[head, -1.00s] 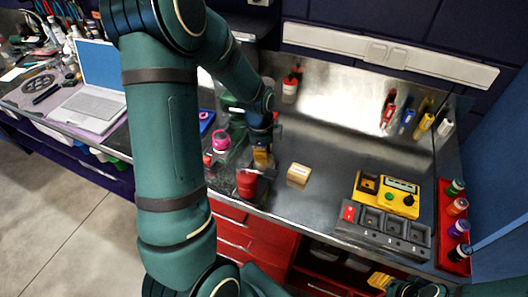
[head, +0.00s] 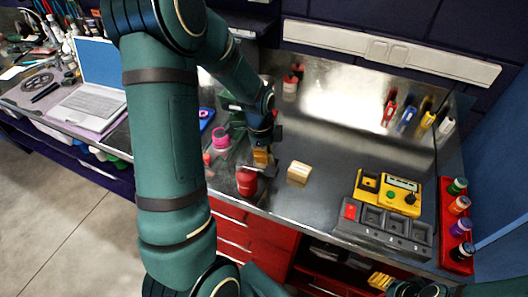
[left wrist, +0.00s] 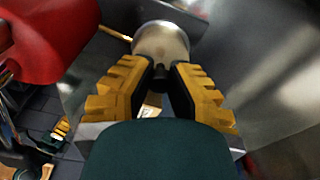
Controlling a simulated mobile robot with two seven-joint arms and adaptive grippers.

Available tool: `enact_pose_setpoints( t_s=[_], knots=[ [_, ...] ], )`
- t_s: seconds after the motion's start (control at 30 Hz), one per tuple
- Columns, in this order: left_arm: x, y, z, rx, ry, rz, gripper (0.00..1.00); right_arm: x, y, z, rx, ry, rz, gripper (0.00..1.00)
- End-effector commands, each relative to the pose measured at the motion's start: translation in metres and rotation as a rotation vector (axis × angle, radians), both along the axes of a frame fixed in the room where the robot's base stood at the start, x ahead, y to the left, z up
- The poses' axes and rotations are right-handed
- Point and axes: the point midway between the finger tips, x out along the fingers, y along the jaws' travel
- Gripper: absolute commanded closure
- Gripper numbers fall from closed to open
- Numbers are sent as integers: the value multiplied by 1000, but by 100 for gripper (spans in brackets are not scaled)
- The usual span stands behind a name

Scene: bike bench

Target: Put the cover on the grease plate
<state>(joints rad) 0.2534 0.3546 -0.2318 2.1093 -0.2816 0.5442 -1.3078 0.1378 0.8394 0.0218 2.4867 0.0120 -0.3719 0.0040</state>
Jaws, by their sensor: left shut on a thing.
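My left gripper (head: 262,158) hangs over the front part of the metal bench, just right of a red can. In the left wrist view its yellow-padded fingers (left wrist: 162,85) are closed in on a small dark knob (left wrist: 160,74). A round, pale metallic piece (left wrist: 160,40) shows right beyond the knob and looks like the cover. In the head view the fingers and arm mostly hide it. I cannot make out the grease plate for certain in either view. My right gripper (head: 380,281) shows only partly at the bottom right, and its jaw opening is unclear.
The red can (head: 247,182) stands close to the left gripper, near the bench's front edge. A pale block (head: 299,172) lies to the right. A pink item (head: 221,138) is behind left. A yellow device (head: 389,193) and grey tray (head: 383,226) stand right.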

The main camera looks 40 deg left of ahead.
Motion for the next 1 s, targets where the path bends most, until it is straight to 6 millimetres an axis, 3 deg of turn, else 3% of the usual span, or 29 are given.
enact_pose_setpoints(
  t_s=[0.43, 1.0],
  knots=[
    [0, 0, 0, 0, 0, 0, 76, 0, 1, -2, -3, 2, 0, 53],
    [-1, 3, 42, 0, 0, 0, 76, 0, -1, 33, 4, -1, 1, 53]
  ],
)
